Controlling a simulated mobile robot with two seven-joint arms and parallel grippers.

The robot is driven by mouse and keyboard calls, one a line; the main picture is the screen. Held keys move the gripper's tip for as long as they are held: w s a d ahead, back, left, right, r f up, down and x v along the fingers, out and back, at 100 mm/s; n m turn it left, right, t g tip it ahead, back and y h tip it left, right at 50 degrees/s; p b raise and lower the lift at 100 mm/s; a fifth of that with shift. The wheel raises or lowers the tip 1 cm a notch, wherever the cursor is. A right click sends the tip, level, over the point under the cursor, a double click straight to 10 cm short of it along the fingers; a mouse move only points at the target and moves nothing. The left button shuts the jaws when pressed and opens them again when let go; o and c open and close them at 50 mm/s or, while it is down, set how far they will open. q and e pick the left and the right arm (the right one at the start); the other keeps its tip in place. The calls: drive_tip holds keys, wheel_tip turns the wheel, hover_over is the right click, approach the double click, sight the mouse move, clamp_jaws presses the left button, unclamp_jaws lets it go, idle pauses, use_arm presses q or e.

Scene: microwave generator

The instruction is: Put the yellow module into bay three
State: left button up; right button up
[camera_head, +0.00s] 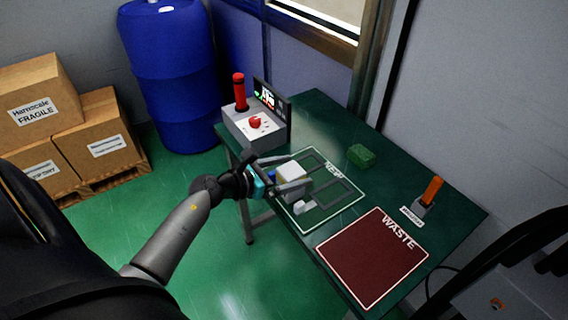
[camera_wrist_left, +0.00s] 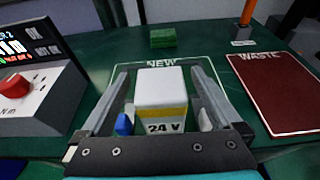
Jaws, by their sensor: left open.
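A white module with a yellow band marked 24 V (camera_wrist_left: 160,90) stands on the mat marked NEW; in the head view, it shows as a pale block (camera_head: 291,172). No other module with yellow on it shows. My left gripper (camera_wrist_left: 160,74) is open, its two fingers on either side of the module, with a gap visible on each side; in the head view, the gripper (camera_head: 300,180) reaches over the mat. A small blue part (camera_wrist_left: 125,123) and a small white part (camera_wrist_left: 205,120) show beside the module. Bay three is not in view. My right gripper is not in view.
The green table holds the NEW mat (camera_head: 337,208), the red WASTE mat (camera_head: 370,262), a green block (camera_head: 361,155), an orange-handled tool in a stand (camera_head: 431,190) and a white tester with a red knob and screen (camera_head: 250,128). A blue drum (camera_head: 170,75) and boxes stand left.

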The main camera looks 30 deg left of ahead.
use_arm(q)
drive_tip(key=shift+r, duration=0.3)
drive_tip(key=v, duration=1.2)
drive_tip(key=s+d+f+n+g+y, duration=0.1)
drive_tip(key=s+f+n+y, duration=0.2)
drive_tip(key=f+n, duration=0.9)
drive_tip(key=s+f+n+g+y, duration=0.1)
drive_tip(key=s+f+n+y, duration=0.2)
drive_tip(key=f+n, duration=0.9)
drive_tip(key=s+d+f+n+g, duration=0.4)
drive_tip(key=s+f+n, duration=0.1)
drive_tip(key=s+f, duration=0.3)
drive_tip(key=s+d+f+n+g, duration=0.3)
drive_tip(key=s+d+f+n, duration=0.2)
drive_tip(key=s+f, duration=0.3)
drive_tip(key=shift+s+f+n+g, duration=0.4)
drive_tip(key=shift+s+n, duration=0.1)
drive_tip(key=shift+s, duration=0.35)
drive_tip(key=shift+o, duration=0.2)
drive_tip(key=s+d+f+n+g, duration=0.2)
drive_tip(key=s+d+n, duration=0.1)
drive_tip(key=s, duration=0.4)
drive_tip(key=shift+g, duration=0.3)
